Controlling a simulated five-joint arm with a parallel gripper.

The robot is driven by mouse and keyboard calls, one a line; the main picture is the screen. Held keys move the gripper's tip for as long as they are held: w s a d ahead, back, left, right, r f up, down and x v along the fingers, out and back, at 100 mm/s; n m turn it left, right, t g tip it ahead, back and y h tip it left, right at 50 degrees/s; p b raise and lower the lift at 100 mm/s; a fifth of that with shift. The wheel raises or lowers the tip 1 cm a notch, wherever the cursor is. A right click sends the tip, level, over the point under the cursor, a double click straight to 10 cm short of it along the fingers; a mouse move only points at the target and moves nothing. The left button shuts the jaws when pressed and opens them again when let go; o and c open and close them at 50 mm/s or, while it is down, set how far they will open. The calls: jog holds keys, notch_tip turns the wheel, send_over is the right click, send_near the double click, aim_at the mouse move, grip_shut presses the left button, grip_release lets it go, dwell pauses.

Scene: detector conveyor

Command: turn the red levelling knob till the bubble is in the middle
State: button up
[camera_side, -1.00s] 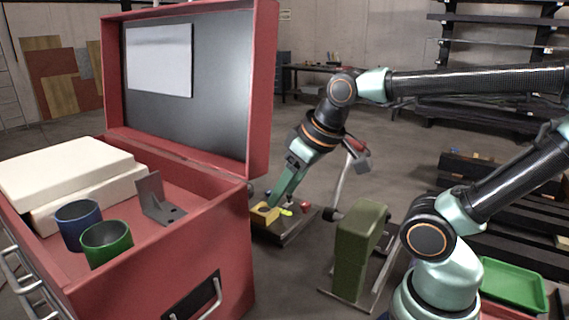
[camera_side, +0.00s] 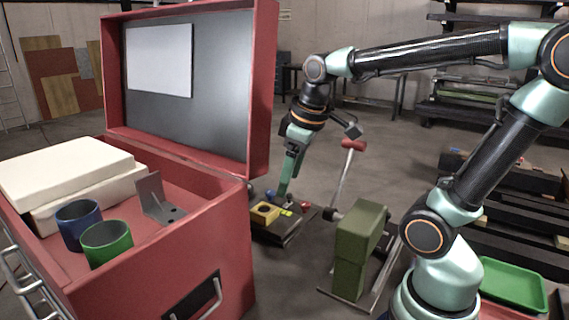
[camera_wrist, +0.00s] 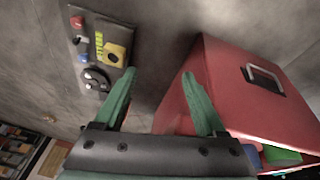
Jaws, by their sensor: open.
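The red knob (camera_side: 304,206) sits at the right end of a dark plate (camera_side: 283,237) on the floor. In the wrist view the red knob (camera_wrist: 77,21) is at the plate's far corner. A yellow-green level vial (camera_wrist: 99,45) lies beside a yellow block (camera_wrist: 116,54); the vial (camera_side: 287,212) also shows in the side view. Its bubble is too small to place. My gripper (camera_wrist: 158,73) is open, with nothing between its fingers. In the side view my gripper (camera_side: 284,192) points down near the plate, apart from the red knob.
A blue knob (camera_wrist: 82,57) and a black dial (camera_wrist: 95,80) share the plate. An open red toolbox (camera_side: 200,245) stands close on the left. An olive-green block on a frame (camera_side: 352,262) and a red-topped T-handle (camera_side: 354,145) stand to the right.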

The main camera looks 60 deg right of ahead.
jog(key=w+d+n+g, duration=0.2)
jog(key=w+d, duration=0.4)
jog(key=d, duration=0.2)
jog(key=n+g, duration=0.1)
jog(key=n, duration=0.2)
send_near(305, 203)
notch_tip(305, 203, down, 8)
jog(key=shift+d+f, duration=0.1)
jog(key=shift+f, duration=0.15)
jog(key=shift+w, duration=0.1)
grip_shut()
